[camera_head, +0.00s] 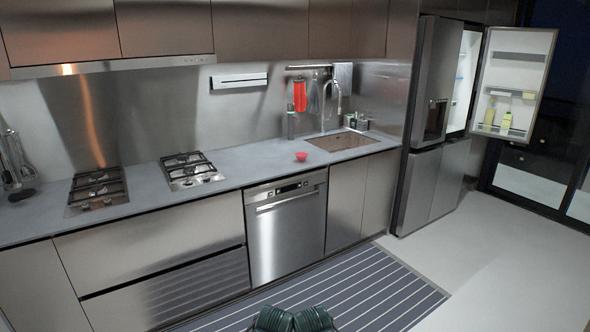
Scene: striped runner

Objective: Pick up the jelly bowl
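A small pinkish-red bowl (301,156), which looks like the jelly bowl, sits on the grey countertop (240,172). It stands just left of the sink and above the dishwasher, near the counter's front half. Its contents are too small to make out. Neither of my grippers can be made out in the head view, and nothing is touching the bowl.
Two gas hobs (97,188) (190,169) are left of the bowl. The sink (342,141) is to its right. The fridge door (514,82) stands open. A striped runner (350,290) lies before the dishwasher (286,228). Two dark green ribbed shapes at the bottom edge are unclear.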

